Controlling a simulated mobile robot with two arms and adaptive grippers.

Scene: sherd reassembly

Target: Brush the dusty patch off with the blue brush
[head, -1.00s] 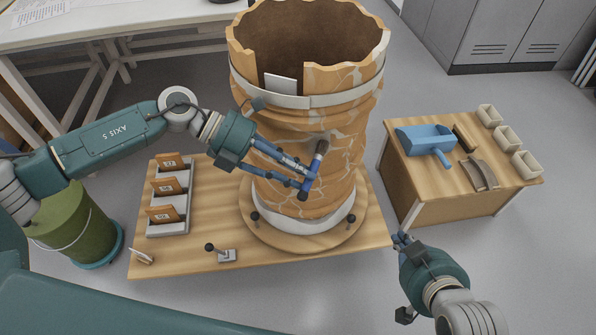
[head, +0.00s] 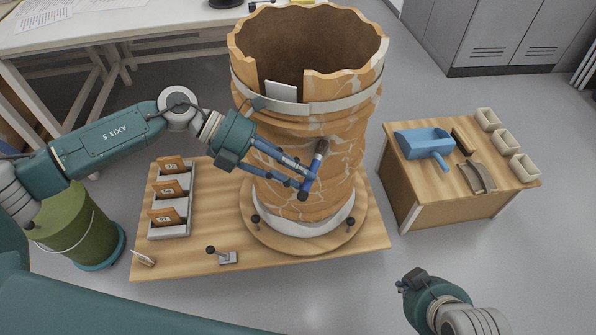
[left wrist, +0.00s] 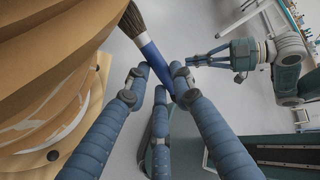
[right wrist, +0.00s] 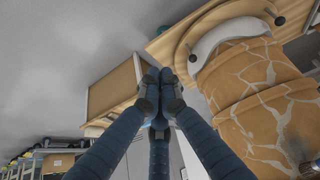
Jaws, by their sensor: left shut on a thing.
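My left gripper (head: 306,184) is shut on the blue handle of the brush (head: 311,179) in front of the large orange-brown jar (head: 325,115). The brush stands tilted with its dark bristles up, close against the jar's front; I cannot tell if they touch it. In the left wrist view the brush (left wrist: 146,47) lies between the fingertips (left wrist: 168,85), beside the jar (left wrist: 45,60). The jar has pale crack lines and a grey band; I cannot make out a distinct dusty patch. My right gripper (right wrist: 160,80) is shut and empty, away from the jar.
The jar stands on a round wooden turntable (head: 262,236) with small black-knobbed posts. A sherd rack (head: 183,226) and a lever (head: 223,255) are at left. The right side table (head: 405,182) holds a blue scoop (head: 425,142), other tools and small trays. A green bucket (head: 80,230) stands at far left.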

